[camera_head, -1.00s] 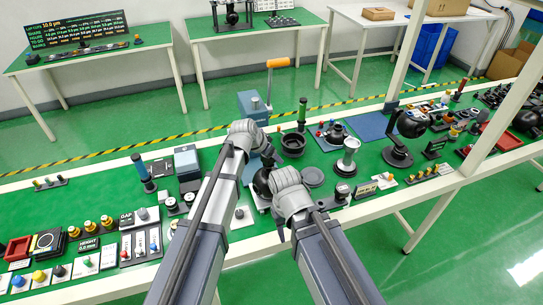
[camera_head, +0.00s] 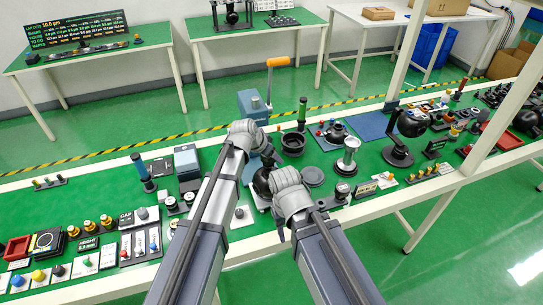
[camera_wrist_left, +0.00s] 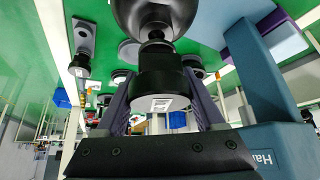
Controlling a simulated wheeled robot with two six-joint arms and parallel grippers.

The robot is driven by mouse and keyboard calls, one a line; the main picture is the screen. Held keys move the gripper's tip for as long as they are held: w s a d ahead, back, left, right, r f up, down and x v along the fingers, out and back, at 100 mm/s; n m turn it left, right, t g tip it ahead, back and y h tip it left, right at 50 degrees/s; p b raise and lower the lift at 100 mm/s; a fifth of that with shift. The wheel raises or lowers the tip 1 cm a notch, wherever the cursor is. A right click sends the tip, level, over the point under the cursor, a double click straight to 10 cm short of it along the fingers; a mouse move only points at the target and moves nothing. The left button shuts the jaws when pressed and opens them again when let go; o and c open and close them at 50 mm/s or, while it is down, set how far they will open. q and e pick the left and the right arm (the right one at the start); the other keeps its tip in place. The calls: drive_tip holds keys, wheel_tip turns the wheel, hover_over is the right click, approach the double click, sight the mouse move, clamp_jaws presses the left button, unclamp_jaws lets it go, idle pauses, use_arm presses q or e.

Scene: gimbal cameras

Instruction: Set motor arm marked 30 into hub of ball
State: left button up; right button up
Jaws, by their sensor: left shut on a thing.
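In the left wrist view my left gripper (camera_wrist_left: 162,108) is shut on a motor arm (camera_wrist_left: 160,82), a short black cylinder with a white, labelled end face; the number is too small to read. A dark ball (camera_wrist_left: 155,14) is just beyond it, with a narrow black neck toward the held part. The two look in line and close; I cannot tell whether the part is seated in the hub. In the head view the ball (camera_head: 261,182) is partly hidden between my grippers. My left gripper (camera_head: 272,160) is beside it; my right gripper (camera_head: 281,234) is mostly hidden by its wrist.
A blue-grey press with an orange handle (camera_head: 278,62) stands behind my left gripper. A dark ring-shaped holder (camera_head: 293,144) and a silver-topped stand (camera_head: 348,155) are to the right. Another dark ball on a stand (camera_head: 411,124) is farther right. The green bench is crowded with small parts.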

sight(263, 157)
use_arm(q)
drive_tip(key=shift+f+b, duration=0.9)
drive_tip(key=shift+f, duration=0.05)
drive_tip(key=o, duration=1.5)
drive_tip(key=shift+o, duration=0.2)
drive_tip(key=shift+r, duration=0.1)
drive_tip(key=p+v, duration=0.6)
drive_tip(key=v, duration=0.1)
drive_tip(key=shift+s+a+r+p, duration=0.2)
drive_tip(key=shift+r+p, duration=0.1)
drive_tip(key=shift+p, duration=0.05)
drive_tip(key=shift+f, duration=0.1)
